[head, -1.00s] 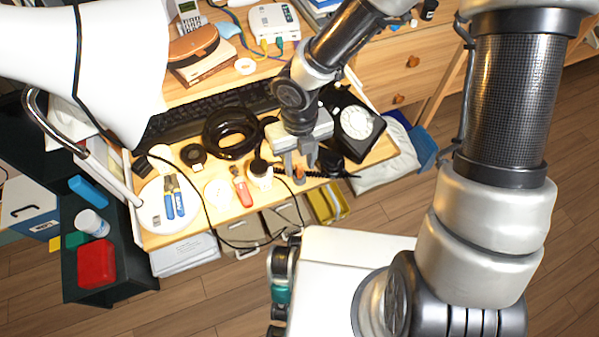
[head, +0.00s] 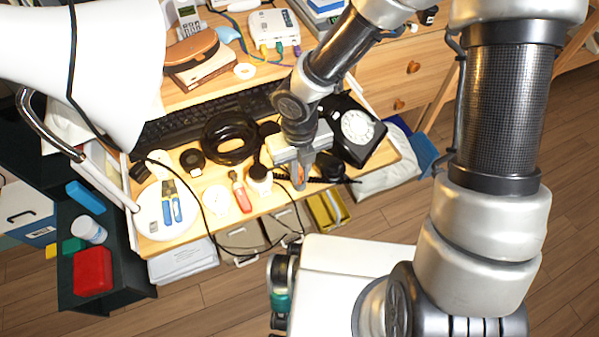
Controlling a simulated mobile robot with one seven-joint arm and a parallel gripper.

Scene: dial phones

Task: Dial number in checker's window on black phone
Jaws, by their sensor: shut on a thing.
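The black phone (head: 338,143) stands at the right end of the desk, with its white round dial (head: 357,126) facing up. A black handset-like part (head: 329,166) lies beside its front left, next to a coiled black cord. My gripper (head: 301,183) is left of the phone, low over the front edge of the desk, clear of the dial. Its fingers are close together on a small orange thing, mostly hidden between them. I cannot make out a checker's window or a number to dial.
A black coil (head: 229,139), a keyboard (head: 180,123), a red-handled tool (head: 241,192), a small jar (head: 259,176) and blue-handled pliers (head: 173,205) crowd the desk left of my gripper. A white box with cables (head: 274,29) stands behind. Open floor lies to the right.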

